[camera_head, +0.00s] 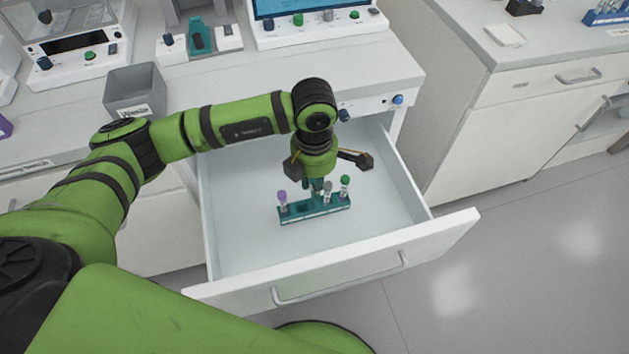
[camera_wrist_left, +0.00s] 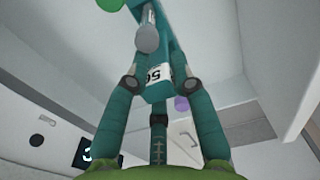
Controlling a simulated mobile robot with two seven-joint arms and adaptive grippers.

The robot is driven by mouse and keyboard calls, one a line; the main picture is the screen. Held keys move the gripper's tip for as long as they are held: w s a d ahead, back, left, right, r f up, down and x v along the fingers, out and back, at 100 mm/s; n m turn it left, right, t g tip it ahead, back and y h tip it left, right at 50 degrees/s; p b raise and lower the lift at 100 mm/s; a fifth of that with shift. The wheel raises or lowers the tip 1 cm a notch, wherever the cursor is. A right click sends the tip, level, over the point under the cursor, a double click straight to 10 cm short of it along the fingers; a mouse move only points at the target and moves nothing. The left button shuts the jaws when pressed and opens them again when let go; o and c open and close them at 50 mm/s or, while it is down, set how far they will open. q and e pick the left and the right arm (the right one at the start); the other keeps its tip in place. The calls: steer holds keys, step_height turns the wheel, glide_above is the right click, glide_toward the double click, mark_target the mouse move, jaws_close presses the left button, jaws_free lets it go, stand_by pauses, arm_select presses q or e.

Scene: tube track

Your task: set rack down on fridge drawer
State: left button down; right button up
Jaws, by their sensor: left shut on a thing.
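The teal rack (camera_head: 314,211) is inside the open white fridge drawer (camera_head: 240,240), over its floor. It carries tubes with a purple cap (camera_head: 282,195), a grey cap (camera_head: 327,186) and a green cap (camera_head: 345,181). My left gripper (camera_head: 318,184) points down into the drawer and is shut on the rack. In the left wrist view the fingers of my left gripper (camera_wrist_left: 160,86) clasp the rack (camera_wrist_left: 157,90) near its numbered label. I cannot tell whether the rack touches the drawer floor. My right gripper is not in view.
The drawer front with its handle (camera_head: 340,284) stands out over the floor. The counter above holds a grey waste bin (camera_head: 136,94) and a device with a screen (camera_head: 312,22). Free drawer floor surrounds the rack. Another cabinet (camera_head: 520,120) stands at the right.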

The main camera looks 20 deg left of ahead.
arm_select(q)
steer(key=shift+f+b, duration=0.3)
steer(key=shift+f, duration=0.25)
steer(key=shift+f+b, duration=1.25)
steer(key=shift+f, duration=0.75)
steer(key=shift+f+b, duration=0.25)
steer(key=shift+b, duration=0.2)
steer(key=shift+f+b, duration=0.25)
steer(key=shift+b, duration=0.05)
steer(key=shift+f, duration=0.15)
steer(key=shift+f+b, duration=0.2)
steer(key=shift+b, duration=0.25)
steer(key=c, duration=1)
jaws_free()
